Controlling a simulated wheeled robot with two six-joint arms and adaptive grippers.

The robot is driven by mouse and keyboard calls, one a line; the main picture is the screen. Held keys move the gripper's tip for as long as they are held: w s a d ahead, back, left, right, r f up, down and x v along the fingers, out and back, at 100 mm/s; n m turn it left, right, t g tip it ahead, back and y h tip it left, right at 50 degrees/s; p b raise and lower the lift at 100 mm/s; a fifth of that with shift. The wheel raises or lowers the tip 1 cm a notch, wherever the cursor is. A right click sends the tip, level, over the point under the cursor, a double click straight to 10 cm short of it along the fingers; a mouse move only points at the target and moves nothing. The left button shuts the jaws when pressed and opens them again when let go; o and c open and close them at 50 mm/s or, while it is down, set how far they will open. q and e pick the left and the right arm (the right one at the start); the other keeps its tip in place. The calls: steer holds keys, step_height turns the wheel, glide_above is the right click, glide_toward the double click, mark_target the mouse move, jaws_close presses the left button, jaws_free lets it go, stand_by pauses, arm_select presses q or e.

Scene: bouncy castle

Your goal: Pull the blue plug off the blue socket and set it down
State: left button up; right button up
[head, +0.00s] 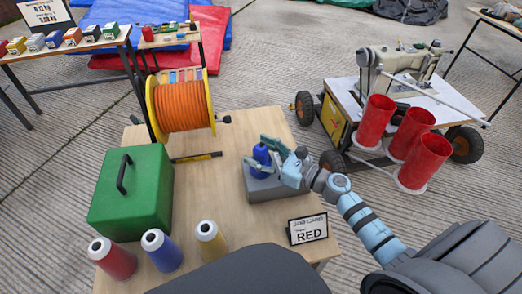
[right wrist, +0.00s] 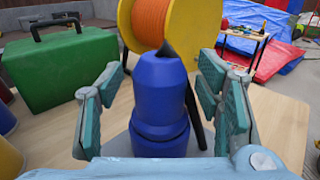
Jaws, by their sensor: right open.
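The blue plug (head: 262,153) stands upright on the blue socket, above a grey box (head: 270,190) on the wooden table. In the right wrist view the plug (right wrist: 162,80) fills the middle, and the socket (right wrist: 160,143) shows as the wider lower blue part. My right gripper (head: 257,151) reaches in from the right. Its teal fingers are open, one on each side of the plug, with visible gaps in the wrist view. The grey box is partly hidden by the gripper. My left gripper is not in view.
A green case (head: 130,195), an orange cable reel (head: 184,107), a black-and-yellow pen-like item (head: 196,157) and red, blue and yellow cylinders (head: 160,250) share the table. A "RED" sign (head: 308,229) stands at front right. Bare wood (head: 222,190) lies left of the box.

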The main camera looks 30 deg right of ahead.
mark_target(261, 146)
steer(key=shift+c, duration=0.6)
steer(key=c, duration=1.2)
steer(key=shift+r+p, duration=2.05)
steer(key=shift+r, duration=0.25)
steer(key=shift+c, duration=0.2)
step_height(261, 146, up, 4)
steer(key=p, duration=0.3)
steer(key=shift+p, duration=0.3)
